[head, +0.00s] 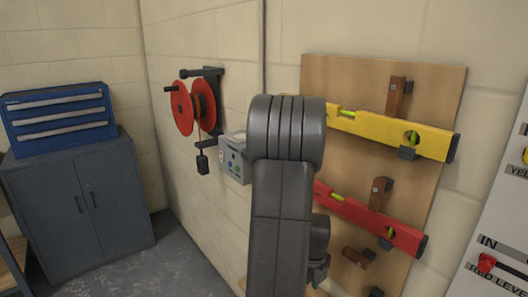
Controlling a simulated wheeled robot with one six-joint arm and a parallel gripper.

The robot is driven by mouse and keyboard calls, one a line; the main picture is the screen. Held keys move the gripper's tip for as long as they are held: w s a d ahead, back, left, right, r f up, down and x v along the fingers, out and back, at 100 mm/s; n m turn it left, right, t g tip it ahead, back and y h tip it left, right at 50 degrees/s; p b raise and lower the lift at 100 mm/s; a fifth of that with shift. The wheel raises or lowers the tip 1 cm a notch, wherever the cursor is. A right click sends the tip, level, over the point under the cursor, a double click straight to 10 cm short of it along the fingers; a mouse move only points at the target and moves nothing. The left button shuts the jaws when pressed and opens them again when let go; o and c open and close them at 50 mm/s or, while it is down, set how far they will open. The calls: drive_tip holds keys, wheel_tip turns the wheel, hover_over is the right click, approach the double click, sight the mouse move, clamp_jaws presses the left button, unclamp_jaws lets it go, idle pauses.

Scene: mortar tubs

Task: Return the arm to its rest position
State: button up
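My arm (282,200) rises from the bottom edge in the middle of the head view, bent at a rounded dark grey joint. A darker wrist part of mine shows low behind its right side. My gripper's fingers cannot be made out, so I see neither their opening nor anything held. The arm covers the left ends of a yellow spirit level (388,132) and a red spirit level (375,220), which lie tilted down to the right on the wooden board.
The wooden board (345,75) has several brown pegs. Left of my arm are a red reel (183,107) and a grey control box (233,158) on the wall. A blue toolbox (60,118) stands on a grey cabinet (85,205). A labelled white panel (500,215) is at right.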

drive_tip(key=f, duration=1.1)
drive_tip(key=shift+a, duration=0.2)
drive_tip(key=shift+r, duration=0.15)
wheel_tip(320, 180, up, 14)
wheel_tip(320, 180, down, 14)
drive_tip(key=shift+f, duration=0.25)
drive_tip(key=shift+w, duration=0.1)
wheel_tip(320, 180, up, 28)
drive_tip(key=shift+p, duration=0.4)
idle(1.1)
drive_tip(key=shift+f, duration=0.15)
